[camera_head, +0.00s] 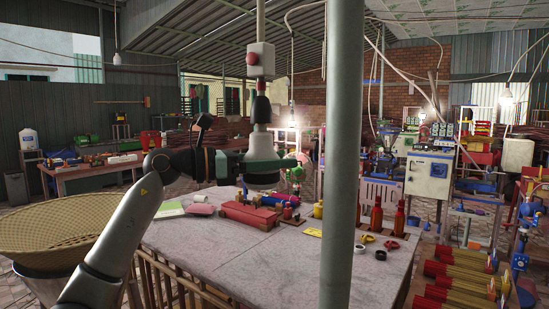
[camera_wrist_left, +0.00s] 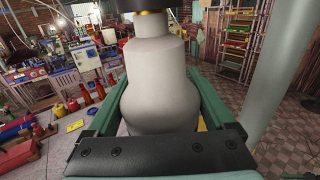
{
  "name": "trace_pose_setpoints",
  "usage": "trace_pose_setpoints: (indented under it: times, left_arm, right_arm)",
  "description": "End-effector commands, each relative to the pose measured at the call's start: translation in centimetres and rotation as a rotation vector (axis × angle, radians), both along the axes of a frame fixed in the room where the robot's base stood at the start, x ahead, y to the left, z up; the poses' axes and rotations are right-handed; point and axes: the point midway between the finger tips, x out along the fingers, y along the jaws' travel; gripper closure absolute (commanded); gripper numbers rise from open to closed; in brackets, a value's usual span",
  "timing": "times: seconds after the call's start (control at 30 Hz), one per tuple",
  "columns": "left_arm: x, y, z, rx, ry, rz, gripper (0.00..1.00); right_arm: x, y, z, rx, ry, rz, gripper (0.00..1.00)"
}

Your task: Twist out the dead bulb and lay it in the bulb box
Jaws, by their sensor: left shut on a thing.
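The bulb (camera_wrist_left: 160,85) is dull grey-white and hangs upright below a black socket (camera_head: 261,108). A thin gold ring shows between bulb and socket in the left wrist view; whether the thread is still engaged I cannot tell. My left gripper (camera_head: 263,168) is shut on the bulb from below the socket, its green fingers on either side. My right gripper is not in view.
A grey pole (camera_head: 343,170) stands close to the right of the gripper. The pale table (camera_head: 220,255) is clear at its front. A woven basket (camera_head: 45,228) is at left.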

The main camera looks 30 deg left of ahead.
Motion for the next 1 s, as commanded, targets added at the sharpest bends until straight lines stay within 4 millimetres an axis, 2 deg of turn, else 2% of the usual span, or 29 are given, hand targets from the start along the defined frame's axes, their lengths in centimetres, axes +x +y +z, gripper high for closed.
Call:
trace_pose_setpoints:
  times: [1.0]
  left_arm:
    - [-0.04, -0.01, -0.61, 0.000, -0.001, -0.005, 0.57]
  right_arm:
    - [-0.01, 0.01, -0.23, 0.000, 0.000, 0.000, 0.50]
